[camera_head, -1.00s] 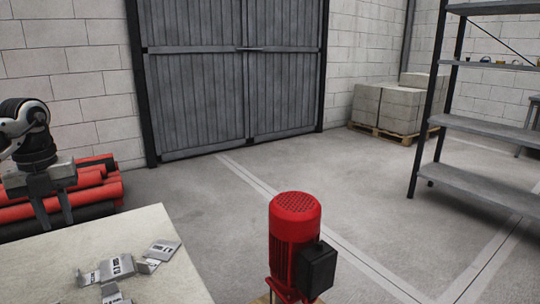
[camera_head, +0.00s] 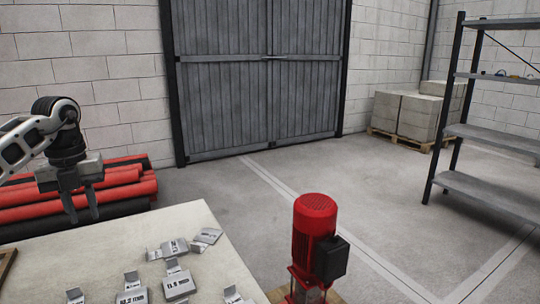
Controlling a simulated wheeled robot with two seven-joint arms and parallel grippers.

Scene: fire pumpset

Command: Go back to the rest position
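My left gripper (camera_head: 81,212) hangs at the left of the head view, fingers pointing down. Its two fingers stand apart with nothing between them, so it is open and empty. It appears above the far left part of the pale table (camera_head: 100,238), with red cylinders behind it. My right gripper is not in view.
Several metal tags (camera_head: 179,283) lie on the table. A red pump motor (camera_head: 314,228) with a black box stands upright right of the table. Red cylinders (camera_head: 110,190) lie by the wall. A shelf rack (camera_head: 490,190) and a block pallet (camera_head: 410,115) stand right. The middle floor is clear.

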